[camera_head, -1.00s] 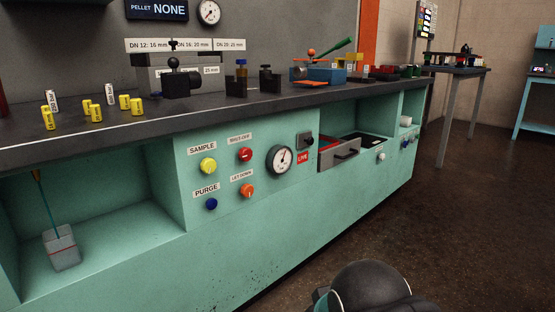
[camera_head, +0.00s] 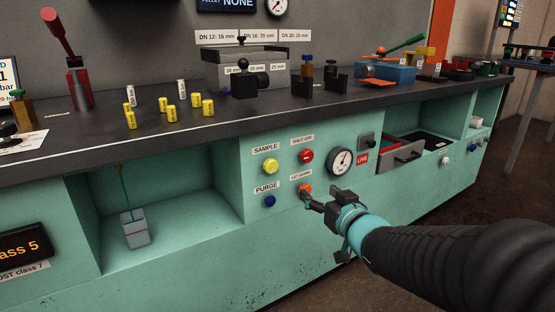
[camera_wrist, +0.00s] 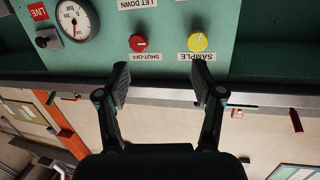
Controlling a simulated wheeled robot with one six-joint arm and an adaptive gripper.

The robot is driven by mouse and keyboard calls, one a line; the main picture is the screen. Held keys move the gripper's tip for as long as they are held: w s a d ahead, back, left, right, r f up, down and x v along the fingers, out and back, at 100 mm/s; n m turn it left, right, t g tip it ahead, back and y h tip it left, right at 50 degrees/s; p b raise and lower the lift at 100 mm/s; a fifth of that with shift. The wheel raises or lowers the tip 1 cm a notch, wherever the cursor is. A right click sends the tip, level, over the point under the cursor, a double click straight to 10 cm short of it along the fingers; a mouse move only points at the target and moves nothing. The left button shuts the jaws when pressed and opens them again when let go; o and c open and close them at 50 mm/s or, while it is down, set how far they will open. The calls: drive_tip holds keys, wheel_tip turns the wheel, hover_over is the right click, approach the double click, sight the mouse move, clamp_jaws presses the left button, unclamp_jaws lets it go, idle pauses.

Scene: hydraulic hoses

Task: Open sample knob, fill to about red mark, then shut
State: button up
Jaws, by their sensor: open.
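The yellow SAMPLE knob (camera_head: 270,166) sits on the teal panel under its label; it also shows, upside down, in the wrist view (camera_wrist: 198,42). A clear container (camera_head: 136,232) with a faint reddish line stands in the open bay to the left, under a thin tube (camera_head: 125,187). No liquid level can be made out. My gripper (camera_head: 314,199) is in front of the panel, right of and below the SAMPLE knob, near the orange LET DOWN knob (camera_head: 305,189). In the wrist view my gripper (camera_wrist: 160,70) is open and empty, its fingers apart below the knobs.
The red SHUT-OFF knob (camera_head: 306,156) and blue PURGE knob (camera_head: 269,201) are close to the SAMPLE knob. A gauge (camera_head: 340,161) and an open drawer (camera_head: 400,158) lie to the right. The bench top (camera_head: 60,138) above holds yellow-labelled pieces and tools.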

sight(273, 167)
drive_tip(key=w+a+y, duration=0.1)
drive_tip(key=w+a, duration=0.3)
drive_tip(key=w+a+n+y, duration=0.1)
drive_tip(key=w+a, duration=0.2)
drive_tip(key=a, duration=0.1)
drive_tip(key=w+a+r+y, duration=0.1)
drive_tip(key=w+a, duration=0.3)
drive_tip(key=shift+w+n+y, duration=0.3)
drive_tip(key=shift+w+y, duration=0.05)
drive_tip(key=shift+y, duration=0.05)
